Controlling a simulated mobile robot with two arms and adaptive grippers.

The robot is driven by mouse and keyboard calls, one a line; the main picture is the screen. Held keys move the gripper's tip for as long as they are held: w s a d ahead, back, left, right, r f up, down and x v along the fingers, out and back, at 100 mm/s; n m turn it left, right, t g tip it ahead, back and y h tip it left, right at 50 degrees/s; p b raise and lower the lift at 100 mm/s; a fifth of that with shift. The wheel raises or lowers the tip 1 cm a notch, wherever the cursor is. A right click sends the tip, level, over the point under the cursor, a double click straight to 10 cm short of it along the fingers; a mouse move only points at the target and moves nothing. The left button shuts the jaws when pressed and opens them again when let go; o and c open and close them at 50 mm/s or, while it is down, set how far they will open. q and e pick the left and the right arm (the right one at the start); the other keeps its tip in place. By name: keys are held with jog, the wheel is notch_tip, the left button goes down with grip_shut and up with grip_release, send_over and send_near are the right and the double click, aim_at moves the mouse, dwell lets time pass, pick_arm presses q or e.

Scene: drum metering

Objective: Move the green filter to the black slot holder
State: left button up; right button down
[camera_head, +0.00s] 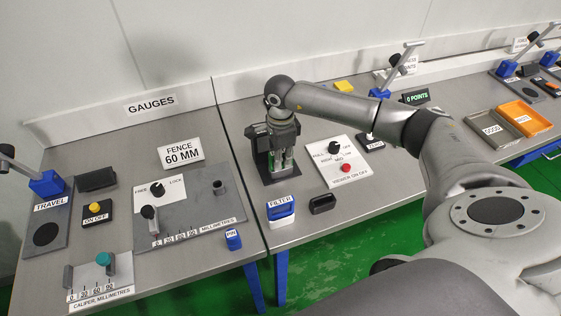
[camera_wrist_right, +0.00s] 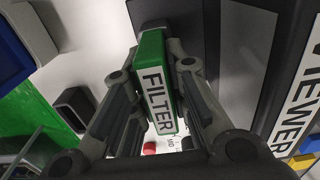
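The green filter (camera_wrist_right: 154,82), with a white FILTER label, is between the fingers of my right gripper (camera_wrist_right: 158,62) in the right wrist view. The fingertips appear to touch it on both sides, so the gripper looks shut on it. In the head view my right gripper (camera_head: 283,158) points down at the black viewer stand (camera_head: 262,165), largely hiding the filter. The black slot holder (camera_head: 322,203) stands in front of the stand, near the table's front edge; its opening looks empty in the right wrist view (camera_wrist_right: 75,107). My left gripper is not in view.
A blue and white FILTER holder (camera_head: 281,211) stands left of the black slot holder. The viewer panel (camera_head: 345,163), with a black knob and red button, is to the right. A gauges table (camera_head: 190,245) is at left. Orange and grey trays (camera_head: 523,118) lie far right.

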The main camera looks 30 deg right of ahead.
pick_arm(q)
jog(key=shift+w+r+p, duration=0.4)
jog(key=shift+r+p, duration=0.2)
pick_arm(e)
jog(key=shift+r, duration=1)
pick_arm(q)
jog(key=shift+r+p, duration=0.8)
pick_arm(e)
jog(key=shift+r, duration=1.45)
jog(key=shift+r, duration=0.1)
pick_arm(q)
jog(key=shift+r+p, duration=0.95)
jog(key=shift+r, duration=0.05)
pick_arm(e)
jog(key=shift+r, duration=1.95)
